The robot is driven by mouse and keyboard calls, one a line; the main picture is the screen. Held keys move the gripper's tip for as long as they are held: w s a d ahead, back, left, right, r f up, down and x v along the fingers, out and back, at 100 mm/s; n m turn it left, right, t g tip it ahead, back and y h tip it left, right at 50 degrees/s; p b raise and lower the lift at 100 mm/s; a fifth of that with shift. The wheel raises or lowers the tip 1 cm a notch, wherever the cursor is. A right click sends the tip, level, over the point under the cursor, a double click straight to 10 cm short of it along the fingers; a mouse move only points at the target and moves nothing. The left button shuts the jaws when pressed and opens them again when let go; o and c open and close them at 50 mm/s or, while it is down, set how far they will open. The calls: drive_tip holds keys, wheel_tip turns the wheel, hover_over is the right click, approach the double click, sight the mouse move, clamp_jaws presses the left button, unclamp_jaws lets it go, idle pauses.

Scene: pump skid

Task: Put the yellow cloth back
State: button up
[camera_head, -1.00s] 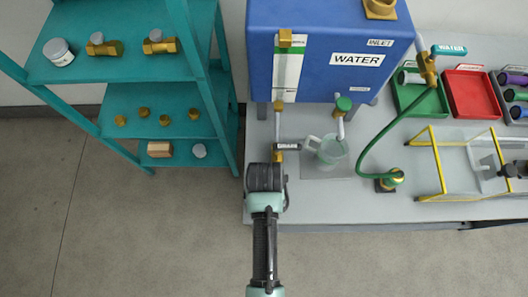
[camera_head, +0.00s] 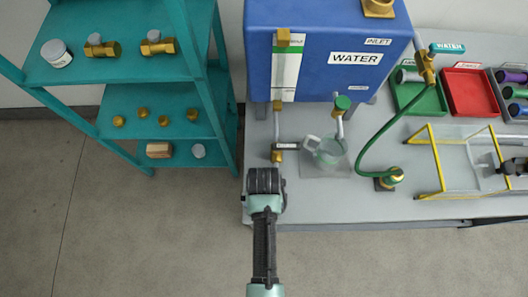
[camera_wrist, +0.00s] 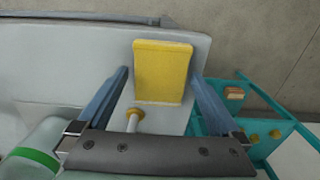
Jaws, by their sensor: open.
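The yellow cloth (camera_wrist: 162,68) shows in the wrist view as a flat yellow rectangle over the grey bench top, near its edge. It lies between my two blue fingers in the picture; I cannot tell whether they touch it. My gripper (camera_wrist: 159,76) is open. In the head view my gripper (camera_head: 264,180) is at the front left edge of the bench, below the blue tank, with its fingers hidden. The cloth does not show in the head view.
A blue water tank (camera_head: 345,65) stands on the grey bench (camera_head: 310,205). A brass-ended pipe (camera_head: 278,155), a clear jug (camera_head: 328,151) and a green hose (camera_head: 365,140) are close by. A teal shelf (camera_head: 85,70) stands left. Red tray (camera_head: 468,90) and yellow-framed guard (camera_head: 435,160) are right.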

wheel_tip(320, 180, up, 12)
drive_tip(key=shift+r, duration=0.15)
idle(0.3)
idle(0.5)
